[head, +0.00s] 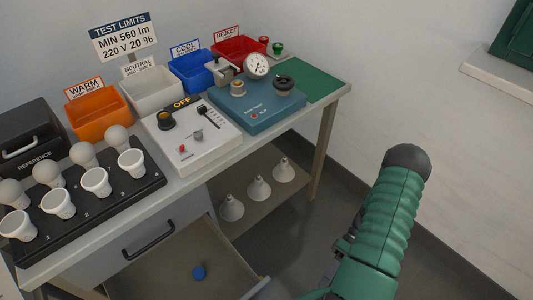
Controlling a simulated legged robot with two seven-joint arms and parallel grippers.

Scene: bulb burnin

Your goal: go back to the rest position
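A green ribbed arm of mine (385,215) with a dark rounded end rises from the bottom edge, right of the bench. No gripper fingers can be made out on it. My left arm and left gripper are out of view. The bench (330,92) stands to the left of the arm, with a visible gap of floor between them. An open drawer (165,275) juts from the bench front at the bottom, and a small blue round object (199,272) lies in it.
A black tray (100,212) holds several white bulbs. Behind are a black reference case (28,140), orange (98,112), white (150,88), blue and red bins. A white switch box (192,140) and blue meter box (255,108) stand nearby. Three bulbs (259,188) sit on the lower shelf.

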